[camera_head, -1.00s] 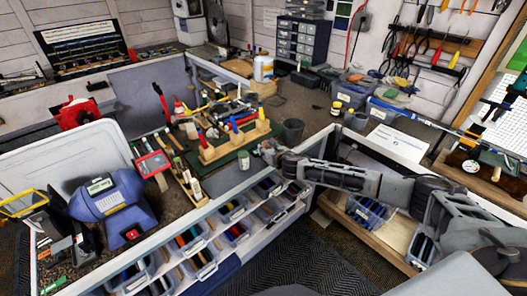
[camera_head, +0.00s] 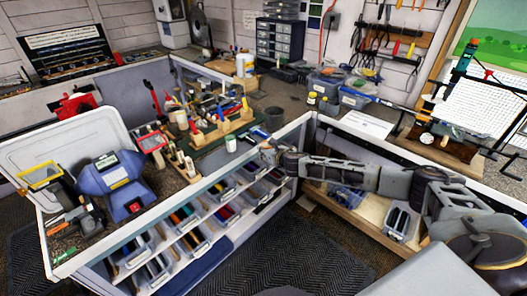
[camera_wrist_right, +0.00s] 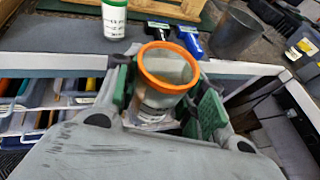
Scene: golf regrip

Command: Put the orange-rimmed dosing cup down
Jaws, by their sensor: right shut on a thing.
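The orange-rimmed dosing cup (camera_wrist_right: 162,85) is a clear cup with a bright orange rim, seen in the right wrist view. My right gripper (camera_wrist_right: 163,101) is shut on it, with a green-padded finger on each side of its body. The cup's mouth faces the camera, and it looks held near the front edge of the bench. In the head view my right gripper (camera_head: 268,154) is small at the bench edge, and I cannot make out the cup there. My left gripper is in neither view.
A dark grey cup (camera_wrist_right: 236,36) stands to the right. A wooden tool rack (camera_head: 215,128) is behind. Open bins (camera_head: 226,190) sit under the bench edge.

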